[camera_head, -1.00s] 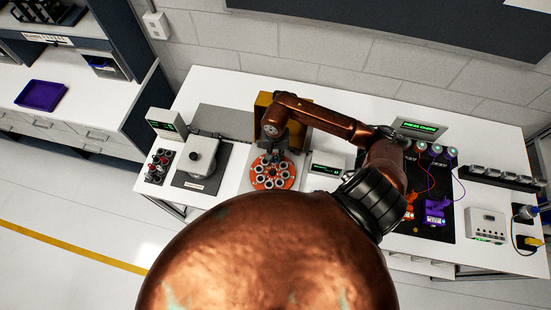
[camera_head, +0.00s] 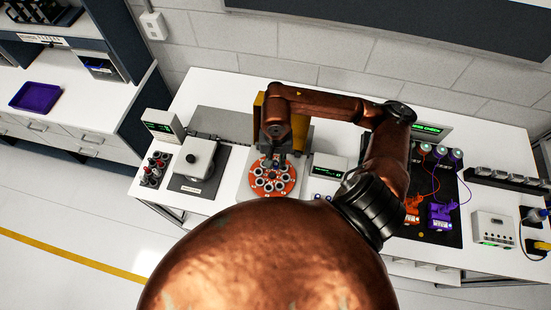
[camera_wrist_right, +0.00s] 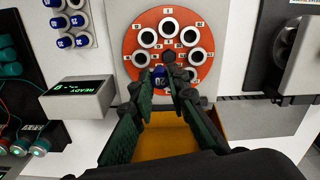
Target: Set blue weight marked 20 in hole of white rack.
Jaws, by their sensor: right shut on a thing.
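My right gripper (camera_head: 277,156) is over the back part of an orange-red disc (camera_head: 262,189) with several white-rimmed round holes. In the right wrist view the gripper (camera_wrist_right: 162,82) points at the disc (camera_wrist_right: 134,44), its fingers shut on a blue weight (camera_wrist_right: 159,72). The weight's mark is small and partly covered, possibly 20. It overlaps the disc's near edge, and I cannot tell whether it sits in a hole or is held above. The white rack (camera_wrist_right: 89,17) holds several blue-and-white weights at the upper left. My left gripper is not in view.
A small display box (camera_wrist_right: 78,92) stands left of the disc. A yellow-orange block (camera_head: 258,112) stands behind it. Orange and purple devices (camera_head: 441,214) lie on a black mat to the right.

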